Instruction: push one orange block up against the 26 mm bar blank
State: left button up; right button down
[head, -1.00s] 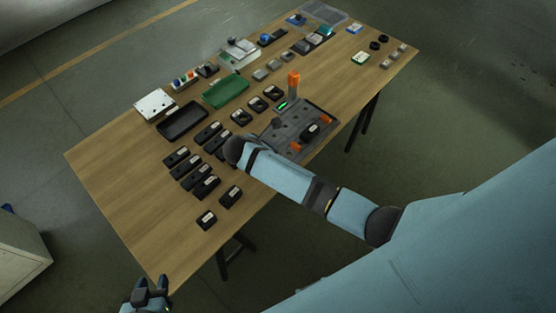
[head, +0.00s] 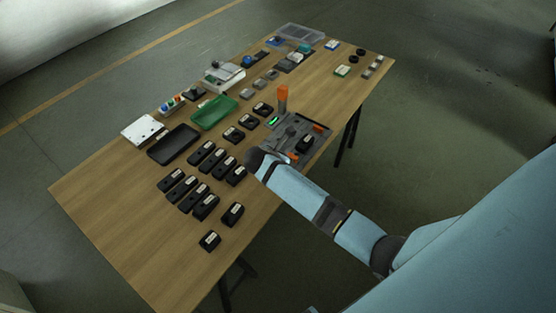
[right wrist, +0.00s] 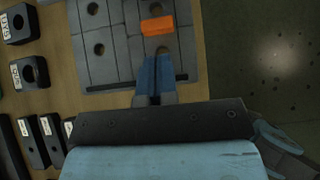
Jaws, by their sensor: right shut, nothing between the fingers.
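A grey fixture plate (head: 275,141) lies near the table's right edge. One orange block (head: 293,156) is at its near side; another orange block (head: 317,128) is at its right side. Between them stands a black labelled piece (head: 304,144); the label is unreadable, so I cannot tell whether it is the 26 mm bar blank. My right gripper (right wrist: 156,58) is shut and empty over the plate's near part. An orange block (right wrist: 156,26) lies just ahead of its fingertips, with a small gap. My left gripper is out of view.
Several black labelled blocks (head: 207,207) stand left of the plate. A black tray (head: 173,145) and a green tray (head: 214,112) lie farther back. The table's near-left end is clear.

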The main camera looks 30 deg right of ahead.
aim_at(292, 155)
jog(key=x, duration=0.4)
jog(key=shift+d+f, duration=0.15)
jog(key=shift+f, duration=0.1)
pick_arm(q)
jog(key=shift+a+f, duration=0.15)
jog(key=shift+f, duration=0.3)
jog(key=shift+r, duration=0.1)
pick_arm(e)
jog(key=shift+w+d+r+p, duration=0.2)
jog(key=shift+d+p, duration=0.1)
jog(key=shift+w+d+p, duration=0.3)
jog(key=shift+d+p, duration=0.4)
jog(key=shift+d, duration=0.05)
jog(key=shift+d+f, duration=0.1)
jog(key=shift+f, duration=0.05)
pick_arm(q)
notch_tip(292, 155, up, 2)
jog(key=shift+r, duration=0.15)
